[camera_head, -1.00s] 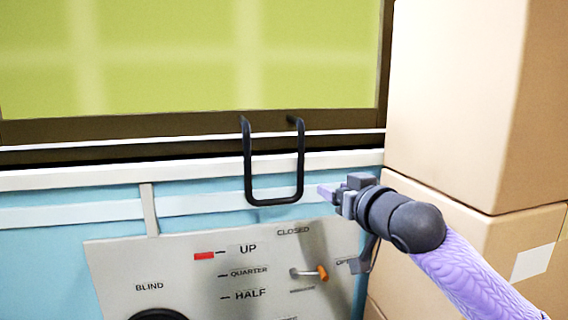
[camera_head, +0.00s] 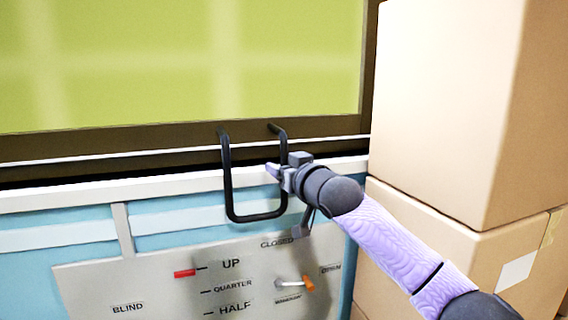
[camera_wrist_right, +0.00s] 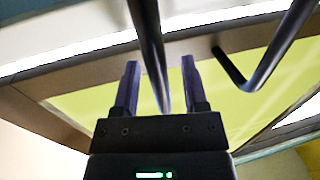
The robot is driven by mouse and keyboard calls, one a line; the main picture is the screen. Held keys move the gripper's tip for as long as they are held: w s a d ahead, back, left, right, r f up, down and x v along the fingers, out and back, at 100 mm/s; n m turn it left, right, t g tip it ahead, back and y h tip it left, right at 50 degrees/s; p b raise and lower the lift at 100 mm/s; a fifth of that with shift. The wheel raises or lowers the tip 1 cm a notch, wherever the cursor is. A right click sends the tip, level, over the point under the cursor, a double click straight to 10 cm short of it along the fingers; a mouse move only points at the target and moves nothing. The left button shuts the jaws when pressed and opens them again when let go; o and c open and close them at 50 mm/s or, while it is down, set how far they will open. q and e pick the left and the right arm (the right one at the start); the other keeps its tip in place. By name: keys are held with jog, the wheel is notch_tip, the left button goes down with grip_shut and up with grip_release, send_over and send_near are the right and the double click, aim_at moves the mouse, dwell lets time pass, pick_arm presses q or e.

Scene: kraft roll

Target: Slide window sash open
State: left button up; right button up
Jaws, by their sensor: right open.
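The window sash (camera_head: 180,75) has a pale green pane in a dark brown frame (camera_head: 320,127). A black U-shaped handle (camera_head: 228,190) hangs at the sash's lower edge, in front of the white sill. My right gripper (camera_head: 273,170) is open at the handle's right bar. In the right wrist view, one bar of the handle (camera_wrist_right: 150,40) runs between the two spread fingers (camera_wrist_right: 160,75). I cannot tell whether either finger touches it. The handle's other bar (camera_wrist_right: 275,55) passes to the right. My left gripper is out of view.
Stacked cardboard boxes (camera_head: 440,100) stand close at the right, beside my right forearm. Below the sill, a grey panel (camera_head: 150,285) carries blind markings, a red marker (camera_head: 184,273) and an orange-tipped lever (camera_head: 308,283).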

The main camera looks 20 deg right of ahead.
grip_shut()
dwell(1.4)
